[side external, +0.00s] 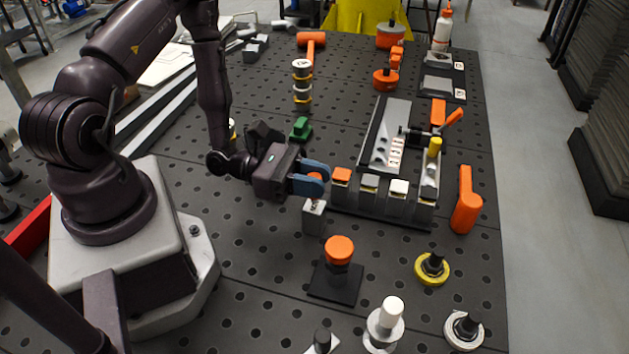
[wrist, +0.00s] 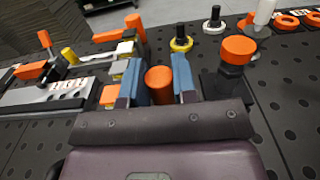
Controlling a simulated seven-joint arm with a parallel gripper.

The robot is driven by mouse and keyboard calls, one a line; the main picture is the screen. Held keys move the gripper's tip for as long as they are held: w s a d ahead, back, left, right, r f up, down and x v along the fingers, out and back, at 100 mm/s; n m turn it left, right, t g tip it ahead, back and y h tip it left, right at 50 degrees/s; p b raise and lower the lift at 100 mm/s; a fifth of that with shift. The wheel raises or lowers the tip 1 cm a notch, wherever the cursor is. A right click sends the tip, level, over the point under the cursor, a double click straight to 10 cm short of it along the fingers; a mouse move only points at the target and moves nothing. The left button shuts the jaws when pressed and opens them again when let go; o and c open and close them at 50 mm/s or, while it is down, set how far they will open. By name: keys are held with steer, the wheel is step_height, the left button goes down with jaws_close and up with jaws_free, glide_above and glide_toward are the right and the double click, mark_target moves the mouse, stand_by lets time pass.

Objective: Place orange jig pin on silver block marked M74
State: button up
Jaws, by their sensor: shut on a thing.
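My gripper (side external: 312,178) has its blue fingers shut on an orange jig pin (wrist: 158,80), whose round top shows between them in the wrist view. In the side view only a bit of its orange (side external: 317,170) shows at the fingers. A small silver block (side external: 314,219) is just below the fingertips. I cannot tell whether the pin touches it, and I can read no M74 marking on it. Further blocks stand in a dark rack (side external: 380,215) to the right, topped orange (side external: 342,174), grey (side external: 370,182) and white (side external: 399,187).
An orange-topped black post on a black base (side external: 336,282) stands in front of the gripper. A yellow ring piece (side external: 432,268) and an orange upright (side external: 466,200) lie to the right. A green piece (side external: 300,128) is behind. Bare perforated table lies between the post and the rack.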

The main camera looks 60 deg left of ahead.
steer(key=shift+f, duration=0.35)
steer(key=shift+f, duration=0.1)
steer(key=o, duration=0.9)
steer(key=shift+o, duration=0.2)
